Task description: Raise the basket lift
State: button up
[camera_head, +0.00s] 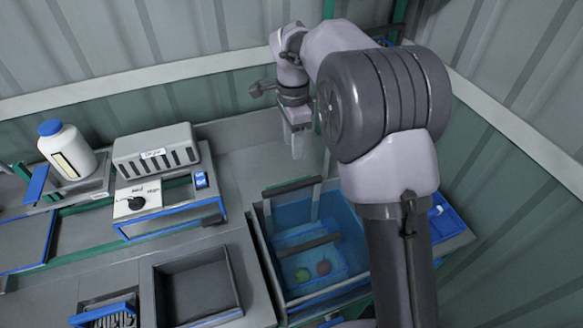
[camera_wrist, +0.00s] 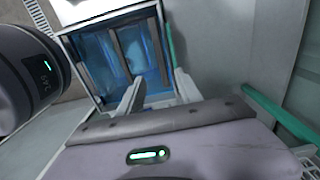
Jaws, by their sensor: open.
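The basket lift appears to be the blue basket (camera_head: 345,262) with a dark grey crossbar (camera_head: 307,245), low inside a water-filled tank (camera_head: 262,235). A red and a greenish round fruit (camera_head: 302,275) lie in it. Another dark bar (camera_head: 292,187) spans the tank's back edge. I cannot tell which bar is the lift's handle. My gripper (camera_head: 297,146) is open and empty, above and behind the tank's back edge. In the wrist view its two fingers (camera_wrist: 158,78) are apart, with the tank (camera_wrist: 92,82) beyond them and nothing between them.
A grey-and-blue machine with a black knob (camera_head: 138,203) and blue switch stands left of the tank. A white bottle with blue cap (camera_head: 68,150) is further left. An empty dark bin (camera_head: 197,290) is at the front. A blue tray (camera_head: 445,220) sits right, partly behind my arm.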

aim_at(293, 184)
notch_tip(293, 184, down, 16)
jog(key=b, duration=0.3)
jog(key=shift+b, duration=0.4)
jog(key=shift+r, duration=0.1)
grip_shut()
dwell(0.7)
